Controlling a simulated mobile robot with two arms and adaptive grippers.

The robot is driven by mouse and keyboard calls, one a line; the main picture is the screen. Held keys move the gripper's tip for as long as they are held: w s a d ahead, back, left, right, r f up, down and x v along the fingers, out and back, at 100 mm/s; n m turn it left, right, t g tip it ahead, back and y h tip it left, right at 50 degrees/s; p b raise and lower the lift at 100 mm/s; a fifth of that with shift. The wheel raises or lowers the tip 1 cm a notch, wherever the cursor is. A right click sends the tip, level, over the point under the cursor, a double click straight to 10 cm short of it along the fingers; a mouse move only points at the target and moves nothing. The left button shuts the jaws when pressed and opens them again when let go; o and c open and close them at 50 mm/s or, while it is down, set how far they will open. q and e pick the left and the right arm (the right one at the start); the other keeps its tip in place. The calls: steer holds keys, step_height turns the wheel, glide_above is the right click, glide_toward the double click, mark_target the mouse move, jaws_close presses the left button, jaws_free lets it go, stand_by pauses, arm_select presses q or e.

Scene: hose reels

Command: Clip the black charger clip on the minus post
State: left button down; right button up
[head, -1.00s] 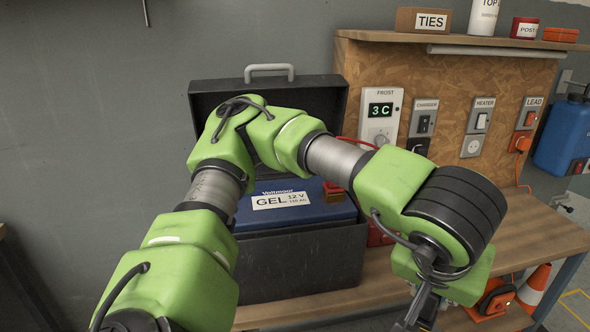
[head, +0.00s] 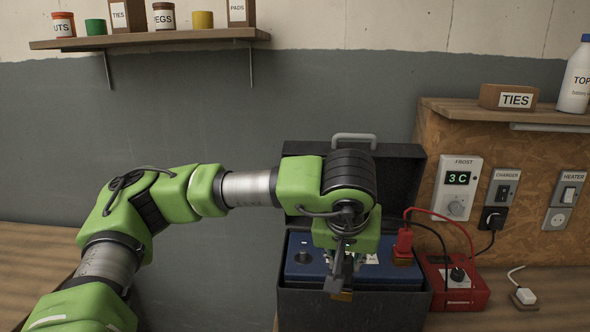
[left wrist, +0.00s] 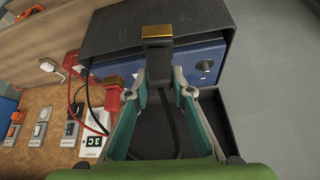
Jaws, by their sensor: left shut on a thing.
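The black charger clip (left wrist: 158,52) with its brass jaws is held between the fingertips of my left gripper (left wrist: 161,78). The red clip (head: 403,243) stands at the battery's right. My right gripper is not in view.
The black box (head: 340,315) has its lid (head: 400,165) raised behind the battery. The red charger (head: 462,290) stands right of it, its cables looping to the battery. A small white plug (head: 525,296) lies farther right. The wall is behind.

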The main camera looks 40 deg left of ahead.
arm_select(q)
steer(key=w+a+r+n+p, duration=0.1)
steer(key=w+a+r+p, duration=0.2)
steer(key=a, duration=0.4)
steer(key=w+a+r+n+p, duration=0.1)
steer(key=w+a+r+p, duration=0.2)
steer(key=a, duration=0.4)
steer(key=shift+w+a+r+y+p, duration=0.35)
steer(key=shift+w+p, duration=0.25)
steer(key=shift+p, duration=0.6)
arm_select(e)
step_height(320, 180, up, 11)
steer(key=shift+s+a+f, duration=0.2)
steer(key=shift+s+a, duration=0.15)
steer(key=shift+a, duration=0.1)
arm_select(q)
steer(key=shift+d+f, duration=0.1)
steer(key=shift+f, duration=0.15)
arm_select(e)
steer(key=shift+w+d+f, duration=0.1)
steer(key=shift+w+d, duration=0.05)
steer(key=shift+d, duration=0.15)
arm_select(q)
steer(key=shift+f+b, duration=3.2)
steer(key=shift+f, duration=1.05)
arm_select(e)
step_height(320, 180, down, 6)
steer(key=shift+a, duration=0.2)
